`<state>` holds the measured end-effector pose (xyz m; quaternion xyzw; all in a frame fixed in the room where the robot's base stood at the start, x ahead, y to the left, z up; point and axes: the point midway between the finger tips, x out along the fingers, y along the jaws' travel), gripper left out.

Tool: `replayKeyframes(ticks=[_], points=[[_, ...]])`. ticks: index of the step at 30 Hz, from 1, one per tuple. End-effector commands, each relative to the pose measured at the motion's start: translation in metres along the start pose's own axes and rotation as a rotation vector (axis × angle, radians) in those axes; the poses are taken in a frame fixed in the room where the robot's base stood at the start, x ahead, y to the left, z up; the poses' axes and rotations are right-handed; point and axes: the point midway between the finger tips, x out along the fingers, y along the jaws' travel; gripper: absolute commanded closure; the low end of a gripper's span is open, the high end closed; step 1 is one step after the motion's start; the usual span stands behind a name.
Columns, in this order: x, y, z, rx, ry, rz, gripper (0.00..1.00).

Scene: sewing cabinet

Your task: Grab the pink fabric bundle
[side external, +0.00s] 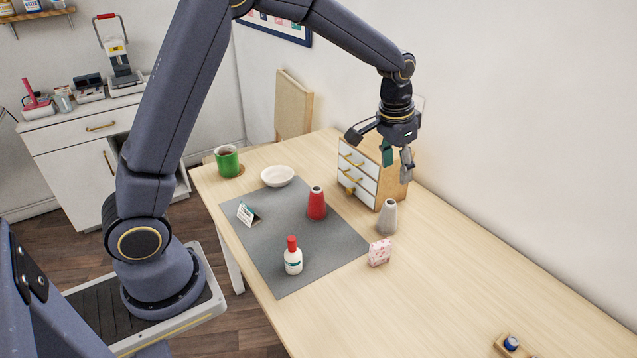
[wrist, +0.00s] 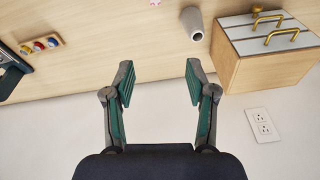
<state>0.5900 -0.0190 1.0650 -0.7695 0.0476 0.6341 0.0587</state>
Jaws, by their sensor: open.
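The pink fabric bundle (side external: 380,252) is a small pale pink, patterned block on the table at the right edge of the grey mat. In the wrist view only a sliver of something pink (wrist: 155,2) shows at the top edge, and I cannot tell if it is the bundle. My gripper (side external: 397,155) is open and empty, raised over the small drawer cabinet and well above and behind the bundle. In the wrist view my gripper (wrist: 158,85) has its two green-padded fingers spread apart with nothing between them.
A grey cone spool (side external: 387,217) stands just behind the bundle, near the drawer cabinet (side external: 372,172). On the grey mat (side external: 277,264) are a red cone (side external: 317,204), a white bottle (side external: 293,260) and a small card. The table right of the bundle is mostly clear.

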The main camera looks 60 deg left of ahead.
Motion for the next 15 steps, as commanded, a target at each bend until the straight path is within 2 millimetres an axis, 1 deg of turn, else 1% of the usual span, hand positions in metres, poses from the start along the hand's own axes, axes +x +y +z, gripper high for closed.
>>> replayKeyframes(ticks=[1, 3, 4, 6, 11, 14, 15], points=[[0.03, 0.002, 0.001, 0.004, -0.048, 0.008, 0.44], [0.06, 0.004, 0.005, 0.006, -0.099, 0.017, 0.44], [0.07, 0.005, 0.009, 0.007, -0.119, 0.02, 0.44], [0.089, 0.007, 0.017, 0.008, -0.157, 0.027, 0.44], [0.114, 0.01, 0.028, 0.01, -0.195, 0.032, 0.44], [0.133, 0.01, 0.033, 0.01, -0.196, 0.032, 0.44], [0.143, 0.011, 0.035, 0.01, -0.198, 0.032, 0.44]])
